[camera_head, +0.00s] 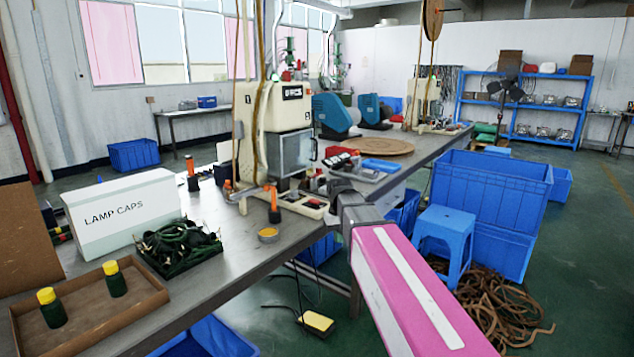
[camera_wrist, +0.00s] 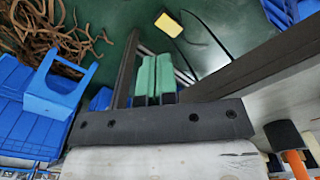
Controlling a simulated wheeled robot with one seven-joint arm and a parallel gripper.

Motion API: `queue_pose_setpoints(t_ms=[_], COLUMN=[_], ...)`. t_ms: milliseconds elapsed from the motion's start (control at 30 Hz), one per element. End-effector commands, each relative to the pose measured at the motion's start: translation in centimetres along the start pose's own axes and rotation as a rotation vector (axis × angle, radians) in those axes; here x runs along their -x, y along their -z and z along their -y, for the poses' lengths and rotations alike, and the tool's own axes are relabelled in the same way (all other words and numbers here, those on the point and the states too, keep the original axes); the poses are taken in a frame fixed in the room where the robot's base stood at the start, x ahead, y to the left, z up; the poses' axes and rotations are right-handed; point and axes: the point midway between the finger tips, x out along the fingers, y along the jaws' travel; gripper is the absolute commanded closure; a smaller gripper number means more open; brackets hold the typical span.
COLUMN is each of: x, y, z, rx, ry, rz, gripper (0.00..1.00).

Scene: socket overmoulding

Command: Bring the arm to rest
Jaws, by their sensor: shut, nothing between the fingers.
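My gripper (camera_wrist: 155,75) shows in the wrist view with its two green fingers side by side, shut and empty. The green floor and a dark table frame lie beyond the fingers. In the head view my pink arm reaches from the lower right to the edge of the workbench (camera_head: 215,285), beside the moulding machine (camera_head: 272,125). I cannot make out the fingers there.
A blue stool (camera_head: 445,238), blue crates (camera_head: 490,190) and a yellow pedal (camera_head: 317,321) stand on the floor.

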Motion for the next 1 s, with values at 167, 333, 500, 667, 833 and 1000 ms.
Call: queue_pose_setpoints(t_ms=[167,333,500,667,833,1000], x=[-6.2,-11.0,-15.3,-18.0,-19.4,-19.6], y=[-4.4,-8.4,-12.7,-15.8,-17.3,-17.4], z=[-2.6,-4.6,-6.2,-7.1,-7.6,-7.7], rx=[-0.066,-0.126,-0.185,-0.227,-0.25,-0.254], ry=[0.0,0.0,0.0,0.0,-0.001,-0.001], rz=[0.004,0.002,0.002,-0.001,-0.004,-0.006], gripper=[1.0,1.0,1.0,1.0,1.0,1.0])
